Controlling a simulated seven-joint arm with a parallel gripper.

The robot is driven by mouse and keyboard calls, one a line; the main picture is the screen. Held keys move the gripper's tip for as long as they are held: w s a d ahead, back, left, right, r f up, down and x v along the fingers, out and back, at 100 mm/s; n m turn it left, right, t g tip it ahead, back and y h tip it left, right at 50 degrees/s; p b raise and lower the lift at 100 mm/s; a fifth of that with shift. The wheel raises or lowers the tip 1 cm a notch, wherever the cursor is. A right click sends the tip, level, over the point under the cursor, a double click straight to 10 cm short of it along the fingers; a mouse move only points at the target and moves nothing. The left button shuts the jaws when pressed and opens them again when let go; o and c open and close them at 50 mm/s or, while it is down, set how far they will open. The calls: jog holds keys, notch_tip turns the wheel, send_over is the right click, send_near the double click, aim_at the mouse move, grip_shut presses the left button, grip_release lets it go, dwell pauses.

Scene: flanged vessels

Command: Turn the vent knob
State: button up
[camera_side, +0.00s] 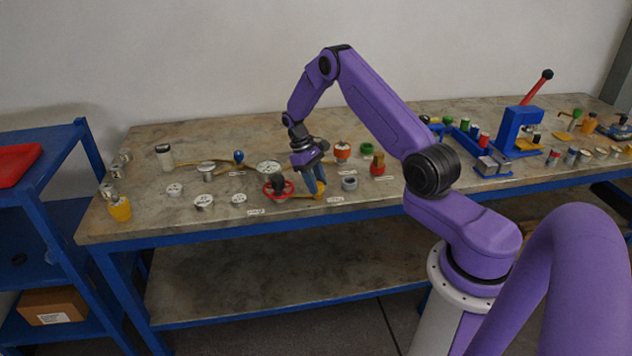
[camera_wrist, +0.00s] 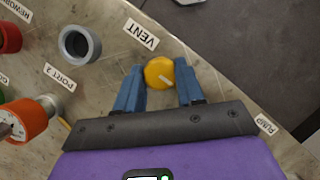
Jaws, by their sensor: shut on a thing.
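The vent knob (camera_wrist: 159,72) is a round yellow knob with a pale line mark on its top. It sits by the white VENT label (camera_wrist: 141,34) in the wrist view. My gripper (camera_wrist: 161,78) has its two blue fingers on either side of the knob, shut on it. In the side view my gripper (camera_side: 315,184) points down at the front part of the bench, and the VENT label (camera_side: 335,199) lies just right of it. The knob is mostly hidden by the fingers there.
A red handwheel (camera_side: 278,187) stands close left of my gripper. A grey open port (camera_side: 349,183) and an orange-and-white gauge-like part (camera_wrist: 22,118) are nearby. The bench's front edge (camera_wrist: 215,68) runs close to the knob. Several small fittings stand further left on the bench.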

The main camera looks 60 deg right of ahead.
dwell(0.4)
jog(key=o, duration=1)
jog(key=shift+r, duration=0.1)
jog(key=shift+v, duration=8.65)
jog(key=shift+s, duration=0.1)
